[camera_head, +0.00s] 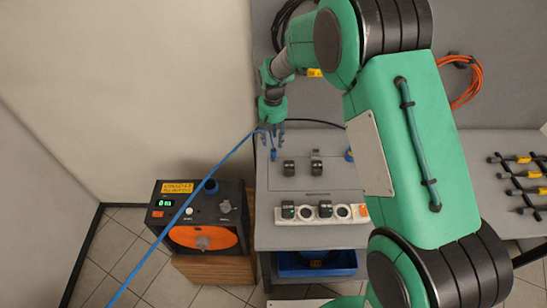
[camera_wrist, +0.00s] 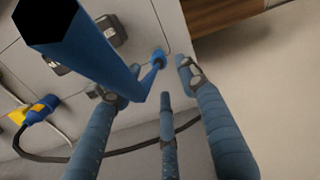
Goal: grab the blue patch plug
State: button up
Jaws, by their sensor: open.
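The blue patch plug (camera_head: 273,155) stands at the upper left of the grey bench panel, with a blue cable (camera_head: 185,205) running from it down to the lower left. In the wrist view the plug (camera_wrist: 157,58) meets the panel near its edge, and the thick cable crosses from the upper left. My gripper (camera_head: 272,127) is just above the plug, fingers pointing down. In the wrist view its blue fingers (camera_wrist: 148,85) are spread apart, with the plug beyond their tips and the cable passing by the left finger. I cannot tell whether cable and finger touch.
A black device with an orange front (camera_head: 200,228) stands left of the bench. A blue-and-yellow connector (camera_wrist: 40,108) is at left in the wrist view. A blue bin (camera_head: 315,264) is below.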

aim_at(274, 150)
jog(key=shift+f, duration=1.95)
jog(key=shift+s+d+f+b, duration=0.1)
jog(key=shift+f+b, duration=0.25)
jog(key=shift+f, duration=0.95)
jog(key=shift+s+f+b, duration=0.1)
jog(key=shift+f+b, duration=0.2)
jog(key=shift+f, duration=0.95)
grip_shut()
